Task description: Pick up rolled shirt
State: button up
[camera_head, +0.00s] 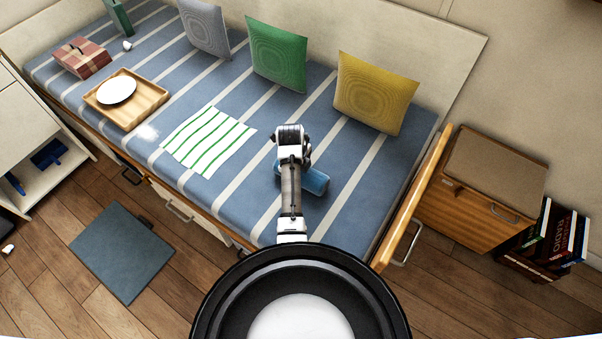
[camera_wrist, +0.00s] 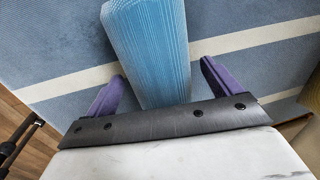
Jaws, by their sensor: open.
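The rolled shirt (camera_head: 315,181) is a light blue roll lying on the blue and white striped bed, in the middle right of the head view. My arm covers its left part there. In the wrist view the ribbed blue roll (camera_wrist: 150,50) runs from the top edge down between my fingers. My gripper (camera_wrist: 165,85) is open, with one purple finger on each side of the roll. A gap shows between the roll and each finger, wider on the right. I cannot tell how far above the mattress the fingertips are.
Grey, green (camera_head: 277,54) and yellow (camera_head: 374,92) pillows lean along the back. A green-striped cloth (camera_head: 207,140), a wooden tray (camera_head: 152,102) with a white plate and a red box (camera_head: 82,57) lie to the left. A wooden rail (camera_head: 412,200) bounds the bed's right end.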

jog(key=shift+w+f, duration=0.1)
jog(key=shift+f, duration=0.6)
jog(key=c, duration=1.1)
jog(key=shift+r, duration=0.2)
jog(key=shift+c, duration=0.2)
notch_tip(320, 180, up, 20)
jog(key=p, duration=0.5)
